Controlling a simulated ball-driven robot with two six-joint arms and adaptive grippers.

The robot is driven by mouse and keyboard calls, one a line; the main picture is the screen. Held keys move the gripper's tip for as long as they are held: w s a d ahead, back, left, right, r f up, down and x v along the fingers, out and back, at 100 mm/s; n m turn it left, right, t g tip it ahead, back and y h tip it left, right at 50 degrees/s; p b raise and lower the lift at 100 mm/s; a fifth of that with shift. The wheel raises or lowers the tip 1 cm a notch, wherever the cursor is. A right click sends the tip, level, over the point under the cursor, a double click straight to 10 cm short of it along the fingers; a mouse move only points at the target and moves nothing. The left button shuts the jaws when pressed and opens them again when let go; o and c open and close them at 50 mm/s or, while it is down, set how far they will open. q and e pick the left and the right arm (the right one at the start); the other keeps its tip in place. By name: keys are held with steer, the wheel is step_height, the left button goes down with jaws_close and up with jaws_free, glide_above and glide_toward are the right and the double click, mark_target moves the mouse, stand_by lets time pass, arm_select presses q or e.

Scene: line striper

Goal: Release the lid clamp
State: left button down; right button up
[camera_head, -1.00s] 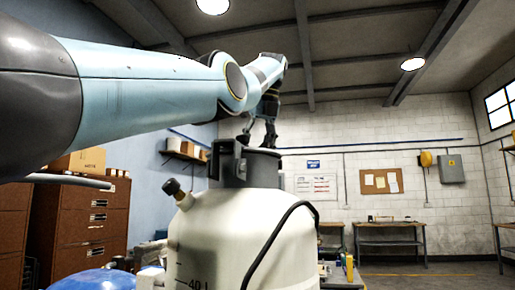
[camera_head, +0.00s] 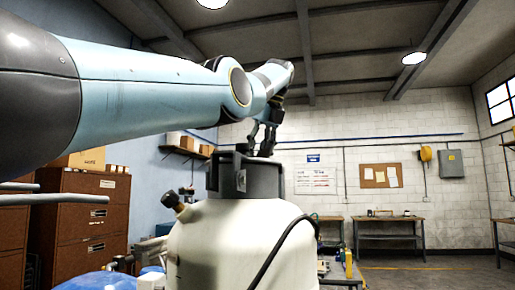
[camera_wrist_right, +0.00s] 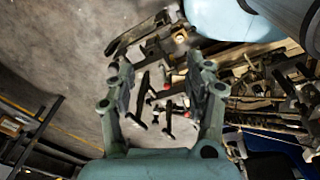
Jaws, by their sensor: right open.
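A pale tank (camera_head: 240,245) stands in front of me in the head view. Its dark grey neck and lid fitting (camera_head: 228,178) has an upright bracket on the near side. I cannot make out the clamp separately. My left gripper (camera_head: 261,152) hangs from the arm over the far side of this fitting, fingers pointing down. Its fingertips are partly hidden behind the fitting's rim, so contact and grip are unclear. My right gripper shows only in the right wrist view (camera_wrist_right: 162,68); its two fingers are spread wide with nothing held between them.
A dark-knobbed valve (camera_head: 174,202) sticks out from the tank's left shoulder, and a black hose (camera_head: 275,250) runs down its front. Brown drawer cabinets (camera_head: 90,215) stand at the left. Workbenches (camera_head: 388,222) line the back wall. Open floor lies at the right.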

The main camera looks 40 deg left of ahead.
arm_select(q)
steer(key=c, duration=1)
jaws_free()
